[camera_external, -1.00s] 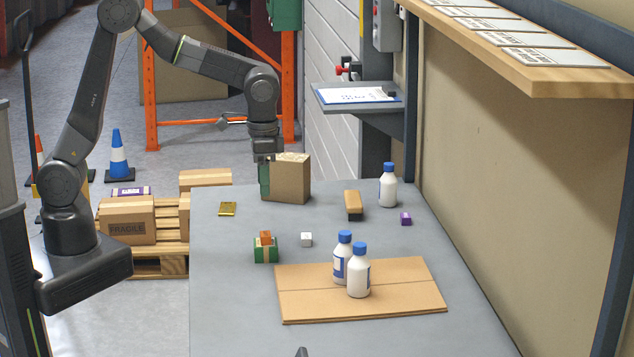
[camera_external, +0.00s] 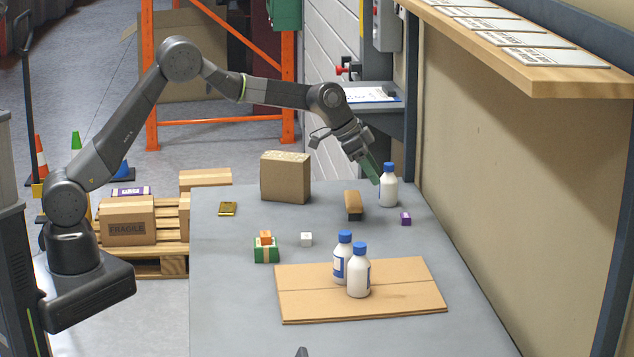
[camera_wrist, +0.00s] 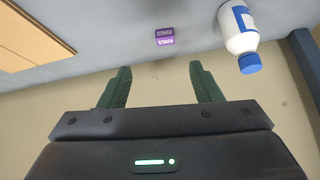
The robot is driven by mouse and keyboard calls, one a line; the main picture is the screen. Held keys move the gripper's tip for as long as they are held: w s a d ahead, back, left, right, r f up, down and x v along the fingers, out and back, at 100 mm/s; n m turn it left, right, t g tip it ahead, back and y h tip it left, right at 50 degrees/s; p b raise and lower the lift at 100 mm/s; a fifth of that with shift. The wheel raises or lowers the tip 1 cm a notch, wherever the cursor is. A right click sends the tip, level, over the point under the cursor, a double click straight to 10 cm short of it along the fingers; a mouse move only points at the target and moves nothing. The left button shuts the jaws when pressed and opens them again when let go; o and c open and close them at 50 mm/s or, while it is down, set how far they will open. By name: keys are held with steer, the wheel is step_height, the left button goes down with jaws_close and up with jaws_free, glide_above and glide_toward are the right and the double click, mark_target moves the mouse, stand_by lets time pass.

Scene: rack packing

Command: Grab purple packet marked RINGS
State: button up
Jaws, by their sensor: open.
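The small purple packet (camera_external: 405,218) lies on the grey table near its right edge, in front of a white bottle. In the wrist view the packet (camera_wrist: 164,36), with lettering that reads RINGS, lies beyond the fingertips, roughly in line with the gap between them. My gripper (camera_external: 373,170) is above the table, tilted down to the right, close to the white bottle (camera_external: 388,188) with a blue cap. In the wrist view its green fingers (camera_wrist: 158,78) are apart with nothing between them.
The white bottle (camera_wrist: 239,36) stands right of the packet in the wrist view. A brush-like block (camera_external: 353,204) lies left of it, and a brown carton (camera_external: 285,178) stands further left. Two bottles stand on a cardboard sheet (camera_external: 410,295) in front. A wall borders the table's right side.

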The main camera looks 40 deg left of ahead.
glide_above(404, 215)
steer(key=s+a, duration=0.2)
steer(key=a, duration=0.1)
steer(key=f, duration=0.3)
steer(key=f+p, duration=0.1)
steer(key=f, duration=0.3)
steer(key=shift+s+d, duration=0.1)
steer(key=shift+s, duration=0.1)
steer(key=shift+w+p+x, duration=0.15)
steer(key=shift+p+x, duration=0.1)
steer(key=shift+x, duration=1.1)
steer(key=shift+w+p+x, duration=0.1)
steer(key=shift+p+x, duration=0.15)
steer(key=shift+x, duration=1.05)
steer(key=c, duration=1.1)
